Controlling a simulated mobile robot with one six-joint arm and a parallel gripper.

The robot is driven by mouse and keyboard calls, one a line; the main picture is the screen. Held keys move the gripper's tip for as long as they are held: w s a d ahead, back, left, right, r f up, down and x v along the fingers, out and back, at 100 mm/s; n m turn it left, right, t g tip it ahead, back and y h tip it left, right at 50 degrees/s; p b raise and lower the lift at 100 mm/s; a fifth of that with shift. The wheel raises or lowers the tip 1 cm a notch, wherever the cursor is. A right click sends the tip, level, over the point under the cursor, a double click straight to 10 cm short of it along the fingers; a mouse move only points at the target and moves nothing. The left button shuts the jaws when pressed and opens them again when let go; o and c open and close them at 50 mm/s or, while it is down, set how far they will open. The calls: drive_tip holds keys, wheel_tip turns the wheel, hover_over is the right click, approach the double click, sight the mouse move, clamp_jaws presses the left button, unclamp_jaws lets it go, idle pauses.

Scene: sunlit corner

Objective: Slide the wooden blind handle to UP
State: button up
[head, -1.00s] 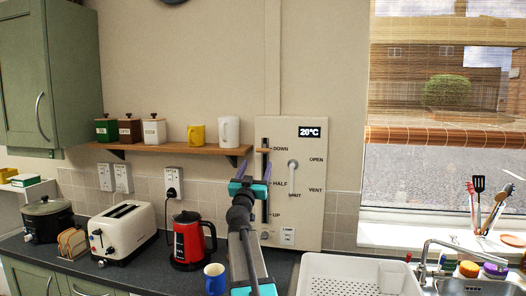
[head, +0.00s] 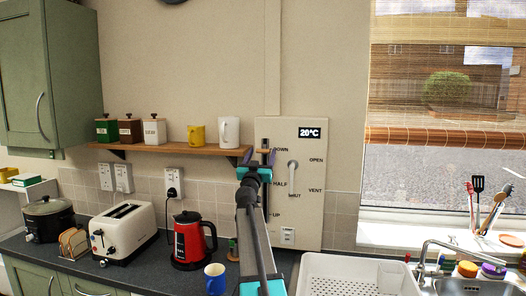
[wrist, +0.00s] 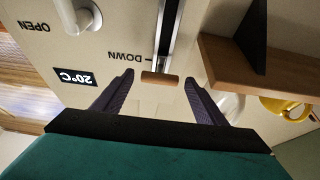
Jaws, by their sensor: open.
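The wooden blind handle (head: 264,150) is at the top of its vertical slot, level with the DOWN label (head: 281,149). HALF (head: 280,184) and UP (head: 278,214) are marked below it on the cream wall panel (head: 311,225). My gripper (head: 260,157) is open in front of the panel at the handle's height. In the wrist view, the handle (wrist: 160,78) lies between the two spread purple fingers of my gripper (wrist: 159,78), with a gap on each side. My arm hides much of the slot in the head view.
A wooden shelf (head: 180,148) with mugs and canisters ends just left of the panel, close to one finger. A white lever (head: 292,170) with OPEN, VENT and SHUT labels is right of the slot. A red kettle (head: 188,243) stands below left.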

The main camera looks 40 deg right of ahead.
drive_tip(key=shift+x, duration=1.4)
drive_tip(key=shift+c, duration=0.2)
drive_tip(key=c, duration=1.5)
